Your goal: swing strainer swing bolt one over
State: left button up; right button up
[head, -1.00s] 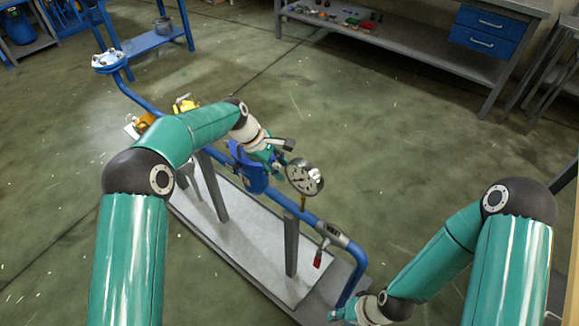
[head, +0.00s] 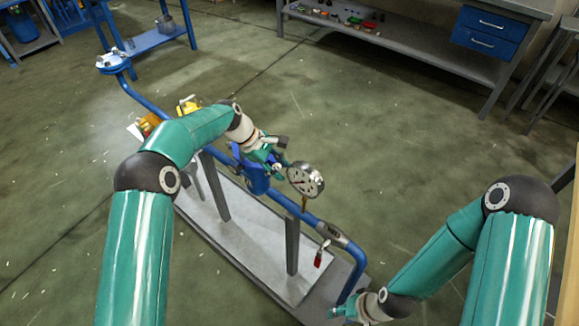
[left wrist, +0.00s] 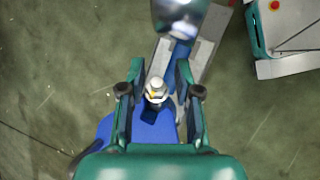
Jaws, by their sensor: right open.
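The blue strainer (head: 257,180) sits in the blue pipe run on the skid, partly hidden by my left arm. My left gripper (head: 275,160) is over its top; its fingers are hard to make out in the head view. In the left wrist view, the open fingers of my left gripper (left wrist: 160,92) stand on either side of a pale bolt head (left wrist: 156,88), which seems to be a swing bolt. A gap shows on both sides of it. Below it is the strainer's blue cover (left wrist: 150,130). My right gripper (head: 343,312) is low at the skid's near end, open, away from the strainer.
A pressure gauge (head: 305,179) stands on the pipe close right of my left gripper. A red-tagged valve (head: 320,255) hangs further along. A yellow fitting (head: 188,105) is behind my left arm. A workbench (head: 400,50) stands at the back; the floor between is clear.

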pick_arm(q)
jog(key=shift+w+r, duration=0.1)
jog(key=v, duration=1.1)
jog(key=shift+a+r, duration=0.3)
jog(key=shift+c, duration=0.2)
